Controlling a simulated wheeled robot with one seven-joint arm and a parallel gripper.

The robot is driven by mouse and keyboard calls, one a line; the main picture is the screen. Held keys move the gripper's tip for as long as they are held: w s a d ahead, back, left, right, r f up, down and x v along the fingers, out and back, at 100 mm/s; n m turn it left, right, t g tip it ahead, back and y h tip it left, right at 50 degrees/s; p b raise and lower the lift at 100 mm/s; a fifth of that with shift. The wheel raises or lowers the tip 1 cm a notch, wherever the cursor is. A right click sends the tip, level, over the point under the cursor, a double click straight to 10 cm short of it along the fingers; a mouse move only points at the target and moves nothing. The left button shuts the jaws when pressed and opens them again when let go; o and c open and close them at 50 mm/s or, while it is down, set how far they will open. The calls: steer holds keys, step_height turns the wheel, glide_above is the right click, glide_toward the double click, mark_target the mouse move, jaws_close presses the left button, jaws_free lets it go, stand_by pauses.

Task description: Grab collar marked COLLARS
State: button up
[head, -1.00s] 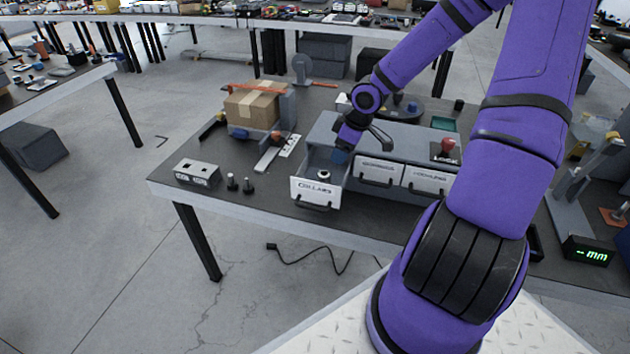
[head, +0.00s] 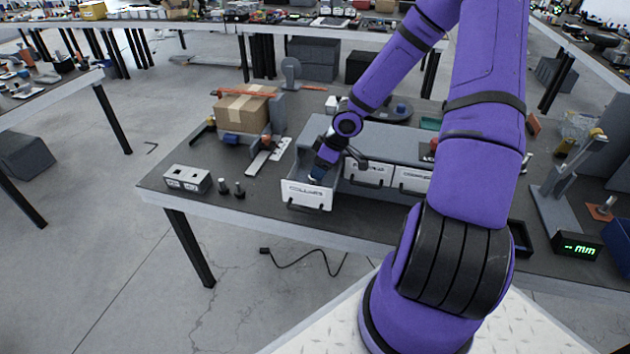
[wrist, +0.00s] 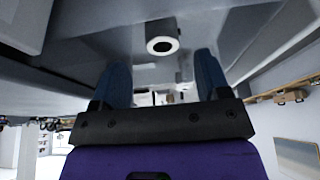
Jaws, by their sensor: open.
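The drawer labelled COLLARS (head: 306,195) is pulled open at the left end of the grey drawer unit (head: 400,143). In the wrist view the collar (wrist: 162,37), a pale ring with a dark hole, lies ahead of and between the fingertips, with a gap to them. My gripper (head: 317,176) is down inside the open drawer and hides the collar in the head view. In the wrist view its two blue fingers (wrist: 162,78) are apart with nothing between them.
Closed drawers (head: 368,173) stand right of the open one. A grey block with sockets (head: 187,179) and two small dark pegs (head: 231,188) sit to the left. A cardboard box (head: 243,108) stands behind. The drawer walls are close around my gripper.

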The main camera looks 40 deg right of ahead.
steer(key=shift+s+x, duration=0.2)
steer(key=shift+x, duration=1.05)
steer(key=shift+a+f, duration=0.15)
steer(key=shift+a, duration=0.05)
steer(key=shift+w+f, duration=0.15)
steer(key=shift+w, duration=0.05)
steer(key=shift+x, duration=1.05)
steer(key=shift+d, duration=0.1)
steer(key=c, duration=1)
